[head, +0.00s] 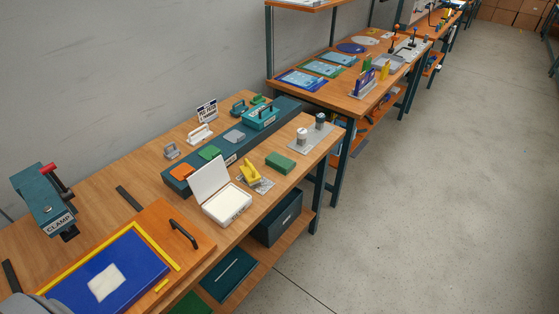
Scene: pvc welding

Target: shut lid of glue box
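A white box (228,208), the one with a raised lid and so likely the glue box, sits near the front edge of the first workbench. Its lid (208,178) stands up, tilted back, on the box's far left side. The inside looks white and shallow; I cannot make out its contents. A small dark label on its front side is too small to read. Neither of my grippers shows in the head view. A grey rounded part at the bottom left corner may be mine.
A yellow tool (249,172) on a grey plate stands close to the box's right. A long teal block (183,181) lies behind the lid. A wooden board with a black handle (185,232) and blue mat (132,264) is at left. A teal clamp (42,200) stands farther left.

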